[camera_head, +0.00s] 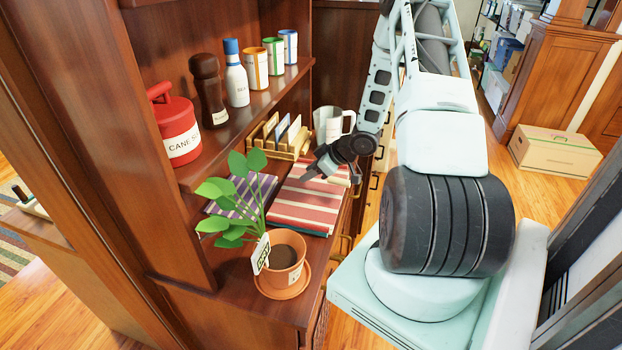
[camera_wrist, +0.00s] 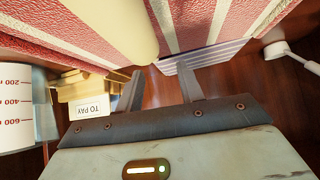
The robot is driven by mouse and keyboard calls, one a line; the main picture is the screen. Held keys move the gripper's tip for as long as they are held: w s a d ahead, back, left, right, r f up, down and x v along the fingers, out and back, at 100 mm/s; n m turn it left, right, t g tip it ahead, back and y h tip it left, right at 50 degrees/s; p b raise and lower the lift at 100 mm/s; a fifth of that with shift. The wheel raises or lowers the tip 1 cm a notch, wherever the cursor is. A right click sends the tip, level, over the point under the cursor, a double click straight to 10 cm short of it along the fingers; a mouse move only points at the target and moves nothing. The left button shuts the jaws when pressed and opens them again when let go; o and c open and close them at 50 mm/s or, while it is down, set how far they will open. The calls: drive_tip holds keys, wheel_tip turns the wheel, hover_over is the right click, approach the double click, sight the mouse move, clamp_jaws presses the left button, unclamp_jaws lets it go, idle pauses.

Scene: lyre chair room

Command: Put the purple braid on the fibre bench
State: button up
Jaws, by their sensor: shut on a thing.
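No thing that is clearly a braid shows; the purple thing in view is a folded, striped purple cloth (camera_head: 243,196) on the cabinet top, left of a folded red-and-cream striped cloth (camera_head: 303,207). My gripper (camera_head: 307,175) is low over the back part of the red striped cloth. In the wrist view the two fingers (camera_wrist: 160,68) stand apart, with red striped cloth (camera_wrist: 203,22) at their tips. They appear shut on the red striped cloth; the contact itself is hard to see. A blue-and-white striped edge (camera_wrist: 208,58) lies beyond the right finger. I cannot identify the fibre bench.
A potted plant (camera_head: 285,262) stands at the front. A letter rack (camera_head: 277,137) and measuring jug (camera_head: 333,124) stand behind the cloths. The shelf (camera_head: 222,140) above holds a red canister (camera_head: 176,128), a brown mill (camera_head: 208,90) and several containers. A carton (camera_head: 554,150) is on the floor.

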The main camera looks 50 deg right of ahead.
drive_tip(key=shift+f+p, duration=0.45)
drive_tip(key=shift+f, duration=0.8)
drive_tip(key=shift+f, duration=0.15)
drive_tip(key=shift+f, duration=0.1)
drive_tip(key=o, duration=1.1)
drive_tip(key=shift+c, duration=0.2)
drive_tip(key=shift+b, duration=0.5)
